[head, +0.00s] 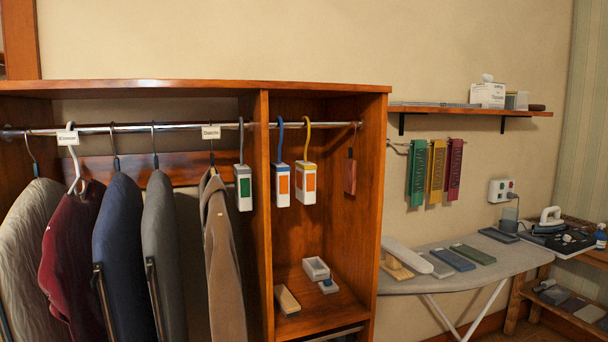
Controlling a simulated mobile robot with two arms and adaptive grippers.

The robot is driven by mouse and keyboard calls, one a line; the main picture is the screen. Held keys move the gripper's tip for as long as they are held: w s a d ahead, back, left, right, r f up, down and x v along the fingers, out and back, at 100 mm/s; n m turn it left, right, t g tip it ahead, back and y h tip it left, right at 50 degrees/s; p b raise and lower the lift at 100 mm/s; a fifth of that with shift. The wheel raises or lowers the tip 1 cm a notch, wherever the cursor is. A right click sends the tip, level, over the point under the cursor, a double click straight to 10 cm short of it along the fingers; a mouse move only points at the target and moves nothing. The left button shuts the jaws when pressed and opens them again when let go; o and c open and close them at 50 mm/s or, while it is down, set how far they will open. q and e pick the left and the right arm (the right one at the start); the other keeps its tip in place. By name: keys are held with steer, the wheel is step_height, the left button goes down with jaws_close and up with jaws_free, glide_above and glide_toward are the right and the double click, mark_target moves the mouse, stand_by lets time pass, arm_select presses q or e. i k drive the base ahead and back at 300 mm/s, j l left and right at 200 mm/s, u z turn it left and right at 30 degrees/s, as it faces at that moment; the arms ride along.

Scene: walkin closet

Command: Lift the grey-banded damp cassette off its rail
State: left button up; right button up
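The grey-banded cassette (243,187) is a white box with a grey hook, a grey top and a green panel. It hangs upright from the metal rail (180,128), just left of the wooden divider, beside a brown coat (220,260). Right of the divider hang two similar white cassettes with orange panels: one with a blue hook and band (282,187), one with a yellow hook and band (305,187). Neither of my grippers shows in the head view.
Several garments, including a blue one (118,240), crowd the rail's left part. A small reddish tag (350,174) hangs at its right end. An open white box (316,269) and a wooden block (287,301) sit on the shelf below. An ironing board (490,262) stands right.

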mark_target(242, 173)
steer(key=l+u, duration=0.15)
steer(key=u, duration=0.3)
steer(key=i+l+u, duration=0.25)
steer(key=l, duration=0.35)
steer(key=l+u, duration=0.25)
steer(key=l, duration=0.35)
steer(key=i+l+u, duration=0.2)
steer(key=l, duration=0.4)
steer(key=k, duration=0.05)
